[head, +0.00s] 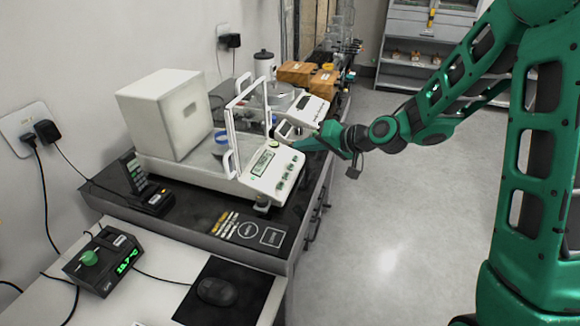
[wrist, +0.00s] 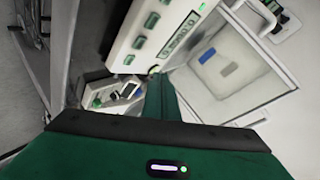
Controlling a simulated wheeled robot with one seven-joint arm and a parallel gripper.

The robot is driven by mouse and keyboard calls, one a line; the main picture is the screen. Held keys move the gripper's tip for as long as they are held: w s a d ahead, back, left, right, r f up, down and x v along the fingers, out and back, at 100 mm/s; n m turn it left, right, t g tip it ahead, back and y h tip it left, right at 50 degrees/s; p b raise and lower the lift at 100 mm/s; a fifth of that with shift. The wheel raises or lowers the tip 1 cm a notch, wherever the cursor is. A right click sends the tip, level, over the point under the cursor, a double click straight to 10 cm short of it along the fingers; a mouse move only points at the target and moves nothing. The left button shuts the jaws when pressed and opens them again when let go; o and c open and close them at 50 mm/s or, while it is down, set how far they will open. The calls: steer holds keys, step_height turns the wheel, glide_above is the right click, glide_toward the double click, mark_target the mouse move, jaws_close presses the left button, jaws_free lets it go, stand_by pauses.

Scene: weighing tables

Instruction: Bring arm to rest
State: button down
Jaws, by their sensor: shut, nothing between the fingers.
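My gripper (head: 312,143) is at the end of my green arm, close beside the front right corner of the white balance (head: 262,176). In the wrist view my gripper (wrist: 160,80) shows its green fingers closed together with nothing held. The fingertips appear near the edge of the balance's button panel (wrist: 140,36); whether they touch it I cannot tell. The balance has an open glass draft shield, with a blue-rimmed container (head: 221,141) standing inside. The container also shows through the shield in the wrist view (wrist: 215,70).
A dark-topped bench (head: 205,209) runs along the wall, with drawers on its front. A large white box (head: 165,113), orange-brown boxes (head: 308,76) and a second white instrument (head: 303,108) stand there. A mouse (head: 215,291) lies in front. The floor (head: 400,230) right of the bench is clear.

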steer(key=s+d+g+h, duration=0.2)
steer(key=s+d+h, duration=0.2)
steer(key=s+d, duration=0.55)
steer(key=s+d+g+h, duration=0.25)
steer(key=s+d, duration=0.35)
steer(key=d, duration=0.7)
steer(key=s+d+r+m+g, duration=0.1)
steer(key=s+d, duration=0.2)
steer(key=s, duration=0.5)
steer(key=s+d+r+m+g+h, duration=0.1)
steer(key=s+d+m, duration=0.1)
steer(key=s, duration=0.6)
steer(key=s+d+r+m+g+h, duration=0.1)
steer(key=s+d, duration=0.3)
steer(key=s, duration=0.4)
steer(key=shift+d+m+g, duration=0.4)
steer(key=shift+m+g, duration=0.05)
steer(key=shift+m, duration=0.25)
steer(key=shift+w+h, duration=0.1)
steer(key=shift+h, duration=0.15)
steer(key=shift+w+f, duration=0.2)
steer(key=shift+w, duration=0.4)
